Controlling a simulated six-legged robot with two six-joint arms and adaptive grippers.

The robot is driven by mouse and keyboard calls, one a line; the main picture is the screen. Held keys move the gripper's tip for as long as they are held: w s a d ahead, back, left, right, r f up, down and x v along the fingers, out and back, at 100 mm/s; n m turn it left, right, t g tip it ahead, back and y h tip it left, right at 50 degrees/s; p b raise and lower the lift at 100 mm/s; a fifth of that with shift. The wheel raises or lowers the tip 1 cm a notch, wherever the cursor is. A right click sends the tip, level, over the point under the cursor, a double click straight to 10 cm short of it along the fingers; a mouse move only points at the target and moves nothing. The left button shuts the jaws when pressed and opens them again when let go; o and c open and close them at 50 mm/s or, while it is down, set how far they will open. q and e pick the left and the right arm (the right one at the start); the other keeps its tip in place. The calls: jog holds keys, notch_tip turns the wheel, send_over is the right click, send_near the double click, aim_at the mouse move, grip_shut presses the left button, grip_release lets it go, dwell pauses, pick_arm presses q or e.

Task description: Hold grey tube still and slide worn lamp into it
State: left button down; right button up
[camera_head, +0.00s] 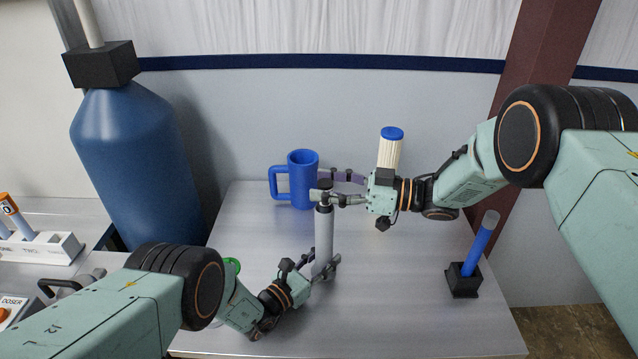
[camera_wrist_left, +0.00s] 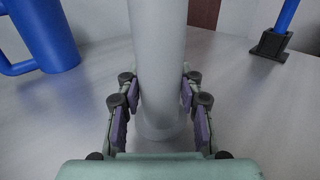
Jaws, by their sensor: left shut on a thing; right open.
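The grey tube (camera_head: 324,243) stands upright on the metal table, and it also shows in the left wrist view (camera_wrist_left: 158,55). My left gripper (camera_head: 324,266) is shut on its lower part, with a pad on each side in the left wrist view (camera_wrist_left: 158,100). A short dark piece (camera_head: 324,185), seemingly the worn lamp, stands upright at the tube's top; how deep it sits is hidden. My right gripper (camera_head: 330,188) is open, its fingers spread around that dark piece at the tube's mouth.
A blue mug (camera_head: 303,180) stands behind the tube. A white ribbed container with a blue cap (camera_head: 391,147) stands behind my right gripper. A blue rod (camera_head: 481,245) leans in a black holder (camera_head: 463,281) at right. A large blue cylinder (camera_head: 135,165) stands left. The table's front right is clear.

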pick_arm(q)
jog(key=shift+s+f, duration=0.15)
jog(key=shift+f, duration=0.1)
pick_arm(e)
jog(key=v, duration=1)
jog(key=shift+d, duration=0.1)
pick_arm(q)
jog(key=c, duration=1.2)
grip_release()
jog(key=o, duration=0.4)
jog(key=shift+w+r, duration=0.1)
jog(key=shift+w, duration=0.1)
jog(key=shift+s, duration=0.15)
pick_arm(e)
jog(key=shift+r, duration=0.1)
pick_arm(q)
jog(key=v, duration=1.2)
